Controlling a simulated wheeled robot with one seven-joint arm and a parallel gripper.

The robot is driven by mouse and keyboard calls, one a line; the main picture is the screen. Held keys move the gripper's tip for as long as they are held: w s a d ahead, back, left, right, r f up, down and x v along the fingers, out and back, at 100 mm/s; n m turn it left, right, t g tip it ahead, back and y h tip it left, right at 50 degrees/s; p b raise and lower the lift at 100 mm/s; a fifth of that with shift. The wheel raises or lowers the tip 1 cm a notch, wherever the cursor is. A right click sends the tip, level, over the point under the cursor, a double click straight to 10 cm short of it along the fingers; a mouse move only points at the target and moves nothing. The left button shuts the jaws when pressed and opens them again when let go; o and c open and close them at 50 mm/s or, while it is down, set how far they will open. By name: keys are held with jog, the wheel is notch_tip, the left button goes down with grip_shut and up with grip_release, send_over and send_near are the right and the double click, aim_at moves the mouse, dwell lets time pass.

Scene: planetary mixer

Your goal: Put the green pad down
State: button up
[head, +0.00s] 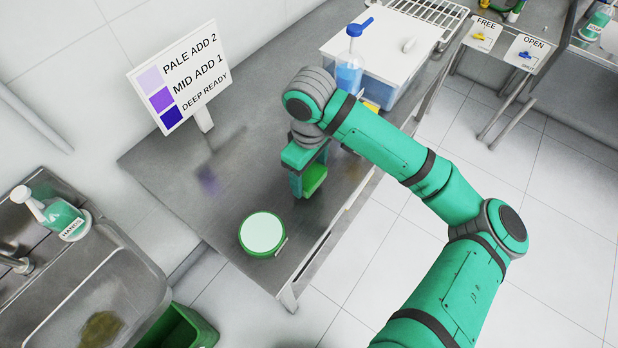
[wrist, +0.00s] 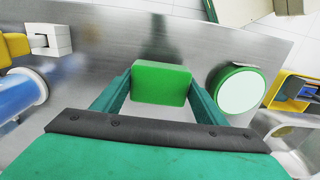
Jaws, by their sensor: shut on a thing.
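The green pad (head: 314,179) is a small block held between the fingers of my gripper (head: 309,178) over the steel table. In the wrist view the pad (wrist: 161,83) sits between the two fingertips (wrist: 161,86), which press on its left and right sides. The pad's underside is hidden, so I cannot tell whether it touches the table. A round green-rimmed dish with a pale top (head: 262,233) stands on the table near its front end, apart from the pad. It also shows right of my gripper in the wrist view (wrist: 240,92).
A sign with purple swatches (head: 180,78) stands at the table's back edge. A lidded bin (head: 380,50) with a blue bottle (head: 350,72) stands farther along. A sink (head: 85,285) is at left. The steel table (head: 190,175) has bare room around the pad, with a faint purple smear.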

aim_at(309, 180)
jog(key=shift+w+f, duration=0.2)
jog(key=shift+f, duration=0.05)
jog(key=shift+w+f, duration=0.2)
jog(key=shift+f, duration=0.75)
jog(key=shift+w+f, duration=0.15)
jog(key=shift+f, duration=0.75)
jog(key=shift+f, duration=0.2)
jog(key=o, duration=0.9)
jog(key=shift+o, duration=0.2)
jog(key=shift+r, duration=0.1)
notch_tip(309, 180, up, 12)
jog(key=shift+r, duration=0.15)
